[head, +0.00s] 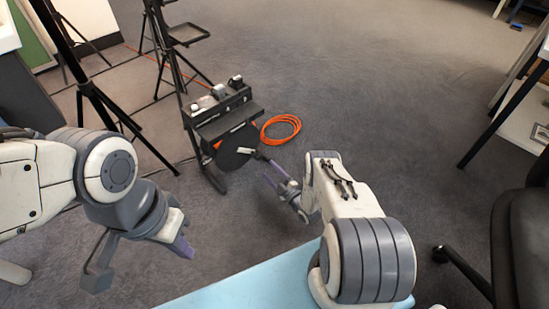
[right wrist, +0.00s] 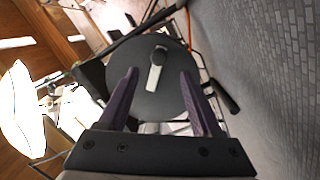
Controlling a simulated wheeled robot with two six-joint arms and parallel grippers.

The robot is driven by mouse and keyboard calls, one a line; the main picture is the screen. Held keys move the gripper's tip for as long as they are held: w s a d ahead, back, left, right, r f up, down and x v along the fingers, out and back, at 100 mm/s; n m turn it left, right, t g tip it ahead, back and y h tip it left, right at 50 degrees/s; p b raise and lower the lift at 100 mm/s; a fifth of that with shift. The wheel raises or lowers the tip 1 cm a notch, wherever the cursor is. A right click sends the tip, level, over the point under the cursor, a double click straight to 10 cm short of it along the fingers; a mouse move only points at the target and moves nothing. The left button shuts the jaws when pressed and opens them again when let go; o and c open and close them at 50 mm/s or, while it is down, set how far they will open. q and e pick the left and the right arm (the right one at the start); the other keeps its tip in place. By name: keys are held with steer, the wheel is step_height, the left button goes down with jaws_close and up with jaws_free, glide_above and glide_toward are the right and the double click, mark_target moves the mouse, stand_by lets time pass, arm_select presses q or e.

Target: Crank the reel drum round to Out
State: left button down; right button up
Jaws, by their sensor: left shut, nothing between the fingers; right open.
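The reel drum (head: 236,147) is a dark disc on the side of a black stand, ahead of my right arm. In the right wrist view the drum (right wrist: 135,88) faces the camera. A pale crank arm (right wrist: 154,78) lies across its face with a dark round end. My right gripper (head: 277,180) is open, and in its wrist view (right wrist: 158,74) the purple fingers appear either side of the crank. The gap in depth is hard to judge; nothing is held. My left gripper (head: 184,247) is shut and empty at lower left, away from the reel. No Out mark is readable.
A coiled orange hose (head: 281,128) lies on the carpet behind the reel. Black tripod stands (head: 97,97) are at the left. A dark chair (head: 520,235) and table legs are at the right. A light blue surface (head: 240,290) is in front.

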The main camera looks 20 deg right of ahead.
mark_target(259, 158)
steer(key=shift+s+d+y, duration=0.1)
steer(key=shift+y, duration=0.2)
steer(key=b+x, duration=0.5)
steer(key=x, duration=0.4)
steer(key=shift+w+d+f+b, duration=0.15)
steer(key=shift+w+b, duration=0.1)
steer(key=shift+b, duration=0.1)
steer(key=shift+w, duration=0.4)
steer(key=shift+c, duration=0.3)
jaws_close()
